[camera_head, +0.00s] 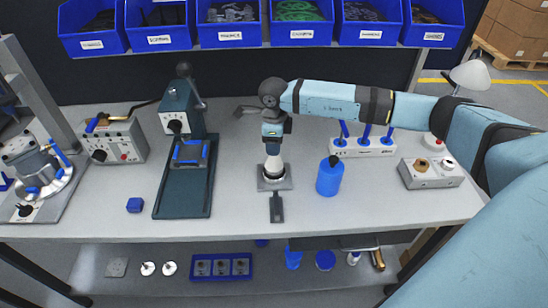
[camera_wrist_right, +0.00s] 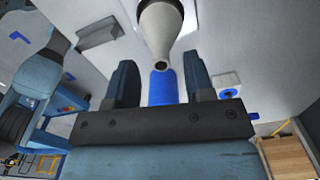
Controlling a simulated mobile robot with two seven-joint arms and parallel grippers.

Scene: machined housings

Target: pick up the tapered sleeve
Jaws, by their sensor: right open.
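The tapered sleeve (camera_head: 273,168) is a pale, cone-like piece standing upright on a grey square plate (camera_head: 274,184) near the middle of the bench. In the right wrist view the sleeve (camera_wrist_right: 160,32) is at the top centre, with its narrow end towards my fingers. My right gripper (camera_head: 272,147) is directly above the sleeve, pointing down. In the wrist view the two dark fingers (camera_wrist_right: 160,78) are spread apart, with the sleeve lined up between them but not gripped. My left gripper is not in view.
A blue bottle (camera_head: 330,178) stands just right of the sleeve. A dark flat tool (camera_head: 277,207) lies in front of the plate. A green press (camera_head: 182,165) stands to the left, near a small blue block (camera_head: 134,205). Blue bins (camera_head: 230,25) hang along the back.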

